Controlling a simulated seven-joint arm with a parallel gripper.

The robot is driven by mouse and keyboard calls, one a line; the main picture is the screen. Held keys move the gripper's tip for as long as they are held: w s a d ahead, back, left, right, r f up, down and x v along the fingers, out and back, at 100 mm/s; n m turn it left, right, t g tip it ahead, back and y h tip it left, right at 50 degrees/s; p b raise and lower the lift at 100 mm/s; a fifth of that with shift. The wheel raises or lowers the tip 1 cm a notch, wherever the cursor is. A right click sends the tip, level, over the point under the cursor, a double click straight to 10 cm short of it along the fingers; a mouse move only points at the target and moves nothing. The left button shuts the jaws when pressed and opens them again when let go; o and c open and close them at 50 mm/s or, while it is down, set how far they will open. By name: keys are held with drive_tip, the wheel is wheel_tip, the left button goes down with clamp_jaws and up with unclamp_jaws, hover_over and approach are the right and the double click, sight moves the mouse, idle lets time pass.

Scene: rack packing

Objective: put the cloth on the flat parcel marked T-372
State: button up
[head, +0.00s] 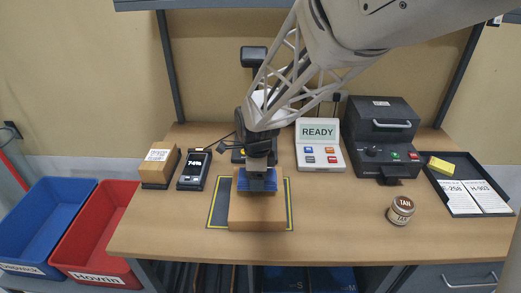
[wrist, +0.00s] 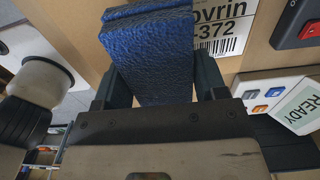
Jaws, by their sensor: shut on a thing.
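The blue folded cloth (head: 257,186) is held in my gripper (head: 258,178), over the back part of a flat brown parcel (head: 257,213). In the wrist view the blue cloth (wrist: 152,50) sits between my two fingers, with my gripper (wrist: 160,84) shut on it. The parcel also shows there, with a white label (wrist: 222,30) partly hidden by the cloth and reading "ovrin" and "-372". The parcel lies on a dark mat (head: 217,211) with a yellow border. I cannot tell whether the cloth touches the parcel.
A small box (head: 157,165) and a handheld device (head: 194,168) stand left. A panel reading READY (head: 319,144), a black machine (head: 382,130), a jar (head: 400,211) and a card tray (head: 453,202) are right.

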drive_tip(key=shift+f, duration=1.5)
drive_tip(key=shift+f, duration=0.15)
drive_tip(key=o, duration=0.9)
drive_tip(key=shift+o, duration=0.2)
wheel_tip(320, 180, up, 12)
drive_tip(key=shift+r, duration=0.2)
